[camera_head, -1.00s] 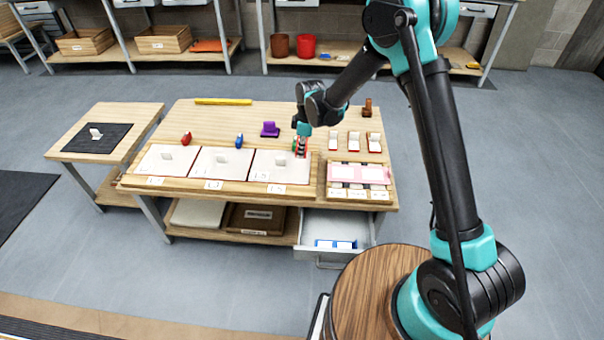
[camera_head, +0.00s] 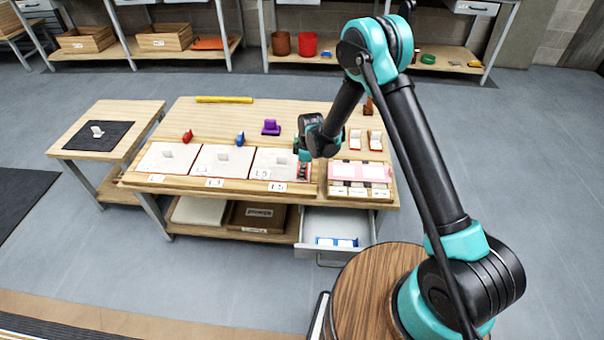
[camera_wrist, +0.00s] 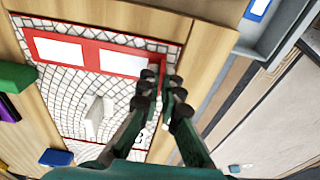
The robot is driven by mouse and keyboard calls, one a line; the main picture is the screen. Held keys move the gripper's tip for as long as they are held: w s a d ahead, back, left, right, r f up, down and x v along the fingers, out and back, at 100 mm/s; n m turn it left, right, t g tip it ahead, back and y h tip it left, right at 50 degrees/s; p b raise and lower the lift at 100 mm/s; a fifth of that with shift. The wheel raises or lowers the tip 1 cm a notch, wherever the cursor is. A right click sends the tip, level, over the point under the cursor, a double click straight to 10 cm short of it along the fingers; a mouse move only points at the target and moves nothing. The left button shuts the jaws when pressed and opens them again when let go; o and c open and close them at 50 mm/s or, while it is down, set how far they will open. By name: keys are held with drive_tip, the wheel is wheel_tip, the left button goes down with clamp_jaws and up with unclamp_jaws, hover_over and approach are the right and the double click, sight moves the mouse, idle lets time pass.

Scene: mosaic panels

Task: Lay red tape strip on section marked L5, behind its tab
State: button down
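The section marked L5 (camera_head: 266,163) is the rightmost of three pale panels on the table; its label plate L5 (camera_head: 277,187) is on the front edge. In the wrist view the L5 panel (camera_wrist: 62,85) has a tile grid, and a white tab (camera_wrist: 98,118) stands on it. A red strip (camera_wrist: 92,58) with two white rectangles lies over the panel's right-hand side. My gripper (camera_head: 304,168) is low over that side. In the wrist view my gripper's fingertips (camera_wrist: 162,88) are close together at the strip's near end, with red between them. The contact with the panel is unclear.
Red (camera_head: 187,136), blue (camera_head: 239,139) and purple (camera_head: 271,127) items stand behind the panels. An open drawer (camera_head: 318,223) juts out in front. The back of the tabletop is mostly clear.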

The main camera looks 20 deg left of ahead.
drive_tip(key=c, duration=1.7)
unclamp_jaws()
drive_tip(key=shift+f, duration=0.1)
drive_tip(key=r, duration=0.4)
drive_tip(key=d+r, duration=0.1)
drive_tip(key=r, duration=0.7)
drive_tip(key=shift+w+d+r, duration=0.15)
drive_tip(key=shift+d, duration=0.1)
drive_tip(key=s+d+r+m+t, duration=0.1)
drive_tip(key=d+r+m, duration=0.45)
drive_tip(key=d, duration=0.65)
drive_tip(key=s+d+r+m+t, duration=0.1)
drive_tip(key=d+r+m, duration=0.3)
drive_tip(key=d+r, duration=0.55)
drive_tip(key=s+d+f+m, duration=0.1)
drive_tip(key=s+d+m, duration=0.2)
drive_tip(key=s+d, duration=0.2)
drive_tip(key=s+d+m+t+h, duration=0.1)
drive_tip(key=s+d+m, duration=0.3)
drive_tip(key=d, duration=0.6)
drive_tip(key=s+d+f+m+t, duration=0.1)
drive_tip(key=s+d+m, duration=0.3)
drive_tip(key=s+d, duration=0.3)
drive_tip(key=shift+s+d+f, duration=0.3)
drive_tip(key=shift+s+f, duration=0.05)
drive_tip(key=shift+s, duration=0.2)
